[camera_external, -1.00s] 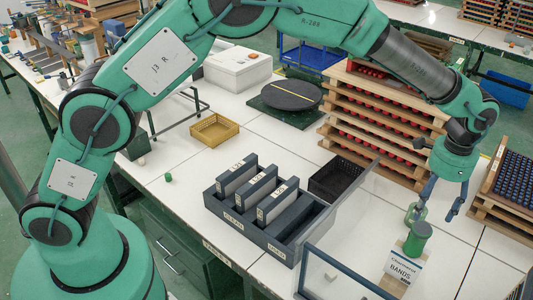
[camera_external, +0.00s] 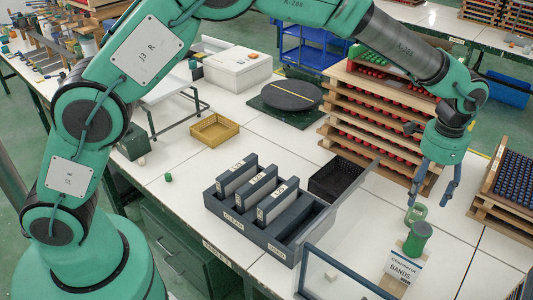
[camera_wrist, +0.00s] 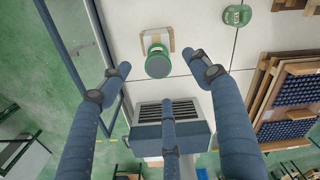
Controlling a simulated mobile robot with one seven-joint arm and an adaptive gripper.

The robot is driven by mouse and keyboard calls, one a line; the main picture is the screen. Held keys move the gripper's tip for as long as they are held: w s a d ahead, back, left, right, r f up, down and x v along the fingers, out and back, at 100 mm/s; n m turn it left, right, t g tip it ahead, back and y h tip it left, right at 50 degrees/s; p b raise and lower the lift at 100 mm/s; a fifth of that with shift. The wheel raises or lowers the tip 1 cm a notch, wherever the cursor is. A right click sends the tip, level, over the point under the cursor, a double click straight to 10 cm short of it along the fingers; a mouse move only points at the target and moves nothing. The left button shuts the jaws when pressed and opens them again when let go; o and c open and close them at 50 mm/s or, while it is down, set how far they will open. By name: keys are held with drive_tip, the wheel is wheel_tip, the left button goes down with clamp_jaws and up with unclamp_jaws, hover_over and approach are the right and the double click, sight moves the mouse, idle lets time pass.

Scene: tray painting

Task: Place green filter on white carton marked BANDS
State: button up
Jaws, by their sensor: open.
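The green filter (camera_external: 420,232), a short cylinder with a darker round top, stands upright on the white carton (camera_external: 404,270) marked BANDS at the front right of the bench. In the wrist view the filter (camera_wrist: 158,62) shows from above, with part of the carton's pale top (camera_wrist: 157,37) visible behind it. My gripper (camera_external: 430,199) has blue fingers spread apart. It is above the filter, apart from it and empty.
A green ring-like item (camera_external: 416,213) lies on the bench behind the carton. A clear framed panel (camera_external: 340,262) stands left of the carton. A dark slotted rack (camera_external: 232,212), a black basket (camera_external: 339,178) and stacked wooden trays (camera_external: 365,125) stand farther left and behind.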

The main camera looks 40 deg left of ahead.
drive_tip(key=s+a+r+n+t, duration=0.1)
drive_tip(key=s+a+r+n, duration=0.1)
drive_tip(key=a+r, duration=0.95)
drive_tip(key=s+a+r+n+t, duration=0.1)
drive_tip(key=s+a+r+n, duration=0.15)
drive_tip(key=a+r, duration=0.85)
drive_tip(key=s+a+r+n+t, duration=0.1)
drive_tip(key=s+a, duration=0.4)
drive_tip(key=a, duration=0.4)
drive_tip(key=s+a+r+n, duration=0.1)
drive_tip(key=s+a+r, duration=0.1)
drive_tip(key=s+a, duration=0.55)
drive_tip(key=s+a+f+n+t, duration=0.1)
drive_tip(key=s+a+n, duration=0.1)
drive_tip(key=s+a, duration=0.5)
drive_tip(key=s+a+f+n+t, duration=0.1)
drive_tip(key=s+a+f+n, duration=0.1)
drive_tip(key=s+a, duration=0.5)
drive_tip(key=s, duration=0.3)
drive_tip(key=shift+a+f, duration=0.2)
drive_tip(key=shift+f, duration=0.1)
wheel_tip(320, 180, down, 9)
drive_tip(key=b, duration=0.9)
